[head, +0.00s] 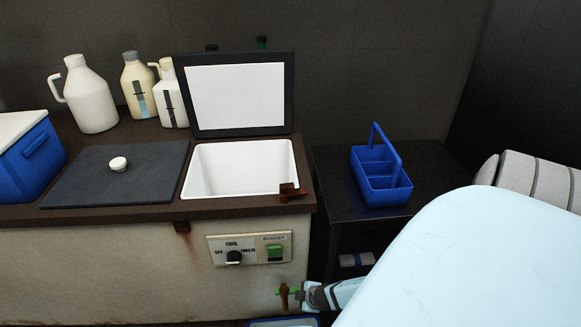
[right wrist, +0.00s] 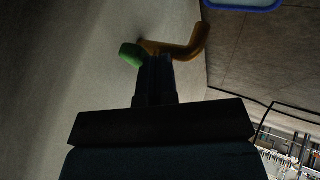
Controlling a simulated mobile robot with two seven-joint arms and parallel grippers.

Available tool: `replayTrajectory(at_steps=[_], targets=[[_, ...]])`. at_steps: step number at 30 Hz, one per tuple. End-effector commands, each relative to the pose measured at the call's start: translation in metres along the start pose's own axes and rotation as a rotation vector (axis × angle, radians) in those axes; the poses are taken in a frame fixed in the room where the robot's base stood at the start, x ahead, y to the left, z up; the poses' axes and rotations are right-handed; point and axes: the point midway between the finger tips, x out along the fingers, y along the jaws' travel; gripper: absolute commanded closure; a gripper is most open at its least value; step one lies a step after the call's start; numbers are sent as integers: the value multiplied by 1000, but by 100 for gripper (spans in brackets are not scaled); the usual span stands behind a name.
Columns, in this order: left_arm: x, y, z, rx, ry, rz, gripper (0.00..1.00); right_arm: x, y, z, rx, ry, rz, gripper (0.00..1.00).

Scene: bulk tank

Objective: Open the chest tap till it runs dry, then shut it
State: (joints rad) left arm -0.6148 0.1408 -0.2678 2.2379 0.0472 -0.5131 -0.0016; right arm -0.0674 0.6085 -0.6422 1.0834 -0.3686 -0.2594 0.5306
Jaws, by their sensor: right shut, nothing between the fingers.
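The chest tap (head: 284,300) is a brown bent spout low on the front of the white chest (head: 110,262). Its green handle (head: 281,291) lies sideways across it. In the right wrist view the spout (right wrist: 190,46) and the green handle (right wrist: 131,54) show just beyond the fingers. My right gripper (head: 303,296) is shut with nothing in it, at the right end of the handle; whether it touches is unclear. The fingers also show in the right wrist view (right wrist: 155,66). No stream is visible at the spout. My left gripper is not in view.
A blue-rimmed tray (head: 285,322) sits below the tap, mostly cut off. The chest's black lid (head: 288,95) stands open above an empty-looking white basin (head: 240,170). A control panel (head: 249,249) is above the tap. A blue caddy (head: 380,180) stands on a dark side table (head: 335,205).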

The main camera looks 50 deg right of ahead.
Motion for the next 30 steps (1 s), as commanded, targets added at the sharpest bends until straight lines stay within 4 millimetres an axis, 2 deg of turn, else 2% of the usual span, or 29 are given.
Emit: replayTrajectory(at_steps=[4, 18, 30], targets=[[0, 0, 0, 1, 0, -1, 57, -3, 1, 7, -8, 4, -4, 100], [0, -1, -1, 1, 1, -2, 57, -3, 2, 7, -9, 5, -5, 100], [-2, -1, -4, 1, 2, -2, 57, 2, -2, -6, -9, 5, -4, 100]])
